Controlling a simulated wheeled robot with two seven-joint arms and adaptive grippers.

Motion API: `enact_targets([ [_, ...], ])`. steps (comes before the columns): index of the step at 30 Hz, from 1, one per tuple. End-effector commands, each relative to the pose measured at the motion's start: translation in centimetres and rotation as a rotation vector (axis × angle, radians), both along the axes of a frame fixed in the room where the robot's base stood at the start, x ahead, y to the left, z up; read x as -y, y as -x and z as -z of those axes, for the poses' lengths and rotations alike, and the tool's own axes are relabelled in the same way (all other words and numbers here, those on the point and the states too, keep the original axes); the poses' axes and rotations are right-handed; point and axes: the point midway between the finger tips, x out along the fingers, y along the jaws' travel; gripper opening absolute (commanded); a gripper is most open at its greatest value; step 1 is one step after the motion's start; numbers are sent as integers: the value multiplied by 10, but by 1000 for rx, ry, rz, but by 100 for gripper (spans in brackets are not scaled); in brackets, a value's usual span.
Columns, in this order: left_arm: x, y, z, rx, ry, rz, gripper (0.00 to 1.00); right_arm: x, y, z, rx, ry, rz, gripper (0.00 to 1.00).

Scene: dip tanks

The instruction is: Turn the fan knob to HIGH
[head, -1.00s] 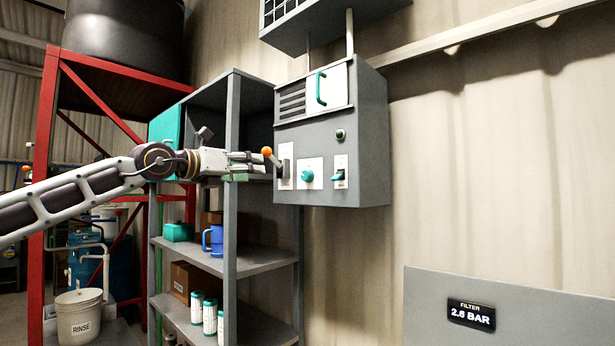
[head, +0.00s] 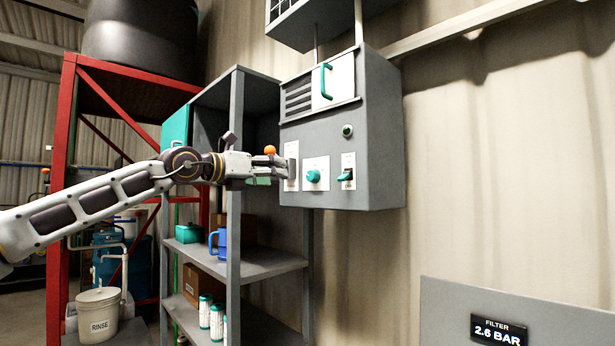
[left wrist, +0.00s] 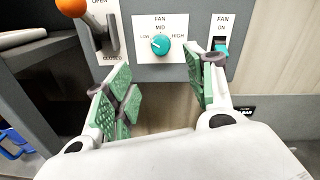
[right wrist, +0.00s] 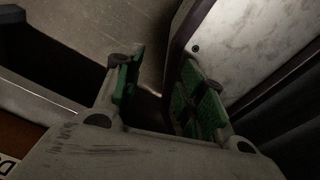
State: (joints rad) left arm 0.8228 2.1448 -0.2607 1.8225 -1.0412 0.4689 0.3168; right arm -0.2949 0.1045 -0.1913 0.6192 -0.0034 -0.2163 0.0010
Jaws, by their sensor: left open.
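The teal fan knob (head: 312,177) sits on a white plate on the front of the grey control box (head: 345,125). In the left wrist view the fan knob (left wrist: 160,45) is ringed by LOW, MID and HIGH; its pale mark seems to point left, toward LOW. My left gripper (head: 282,170) is left of the knob in the head view. In its wrist view the left gripper (left wrist: 160,80) is open and empty, its fingers spread below and either side of the knob, apart from it. My right gripper (right wrist: 160,85) is open and empty, away from the box.
An orange-balled lever (left wrist: 72,7) marked OPEN and CLOSED is left of the knob. A teal FAN ON switch (left wrist: 221,49) is on its right. A grey shelf (head: 255,262) with a blue mug (head: 220,240) stands below left.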

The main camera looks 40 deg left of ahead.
Motion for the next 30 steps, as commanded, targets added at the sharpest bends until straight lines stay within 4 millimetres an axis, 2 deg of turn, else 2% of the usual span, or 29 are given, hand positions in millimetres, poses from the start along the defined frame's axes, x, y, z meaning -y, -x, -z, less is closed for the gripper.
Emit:
enact_targets([
  [6,0,-3,0,-1,0,0,55,7,1,-1,-3,7,-2,40],
  [17,1,-20,0,-2,0,0,55,14,-12,-11,12,14,-5,40],
  [25,2,-36,-1,-2,0,1,55,-6,-12,-17,12,-7,0,40],
  [30,3,-46,-1,-2,1,1,55,-16,-2,-21,1,-17,-1,40],
])
